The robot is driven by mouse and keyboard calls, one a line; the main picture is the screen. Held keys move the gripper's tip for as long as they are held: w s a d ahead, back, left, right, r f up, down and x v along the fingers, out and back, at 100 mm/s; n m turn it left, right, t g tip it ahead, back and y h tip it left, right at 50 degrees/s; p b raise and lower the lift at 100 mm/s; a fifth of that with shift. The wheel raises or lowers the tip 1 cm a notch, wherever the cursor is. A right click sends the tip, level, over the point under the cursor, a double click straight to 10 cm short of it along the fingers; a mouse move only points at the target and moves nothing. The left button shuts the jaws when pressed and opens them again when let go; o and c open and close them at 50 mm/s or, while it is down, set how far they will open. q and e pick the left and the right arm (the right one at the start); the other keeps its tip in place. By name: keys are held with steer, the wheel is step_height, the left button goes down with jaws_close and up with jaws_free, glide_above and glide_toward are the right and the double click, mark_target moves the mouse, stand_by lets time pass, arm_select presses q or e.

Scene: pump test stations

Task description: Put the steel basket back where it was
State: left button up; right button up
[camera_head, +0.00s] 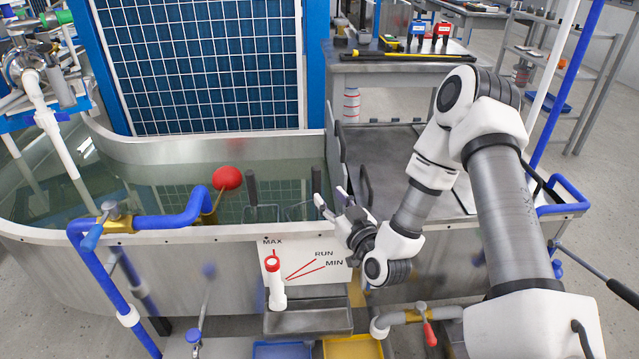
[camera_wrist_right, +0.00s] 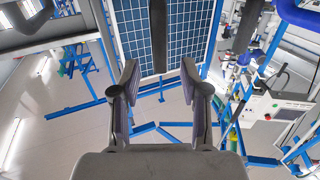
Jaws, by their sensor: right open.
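What looks like the steel basket (camera_head: 264,213) sits low in the water tank (camera_head: 205,234), near its front wall. Its thin wire is hard to make out through the water, and dark upright handles (camera_head: 252,186) rise at its side. My right gripper (camera_head: 331,199) is over the tank's front rim, to the right of the basket. In the right wrist view the gripper (camera_wrist_right: 160,78) is open, with nothing between its fingers. A dark upright bar (camera_wrist_right: 158,35) shows beyond them; I cannot tell whether it belongs to the basket. My left gripper is not in view.
A blue pipe (camera_head: 165,222) and a red ball float (camera_head: 227,178) stand at the tank's left front. A blue-framed grid panel (camera_head: 205,65) rises behind the tank. A grey cart top (camera_head: 390,150) lies to the right. A level sign (camera_head: 305,262) is on the front wall.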

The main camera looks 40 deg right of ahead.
steer(key=s+a+f+n+g+y, duration=0.1)
steer(key=s+a+f+g, duration=0.35)
steer(key=f, duration=0.25)
steer(key=s+a+f+g+y, duration=0.25)
steer(key=s+a+f, duration=0.2)
steer(key=f, duration=0.25)
steer(key=s+a+f+n+g, duration=0.1)
steer(key=s+a+f+g, duration=0.25)
steer(key=s+f, duration=0.25)
steer(key=s+a+f+g, duration=0.1)
steer(key=s+f+g, duration=0.2)
steer(key=s, duration=0.4)
steer(key=s+a+f+g, duration=0.1)
steer(key=s+f+g, duration=0.2)
steer(key=s, duration=0.4)
steer(key=shift+f+m+g+h, duration=0.3)
steer(key=shift+g+h, duration=0.05)
steer(key=shift+g, duration=0.3)
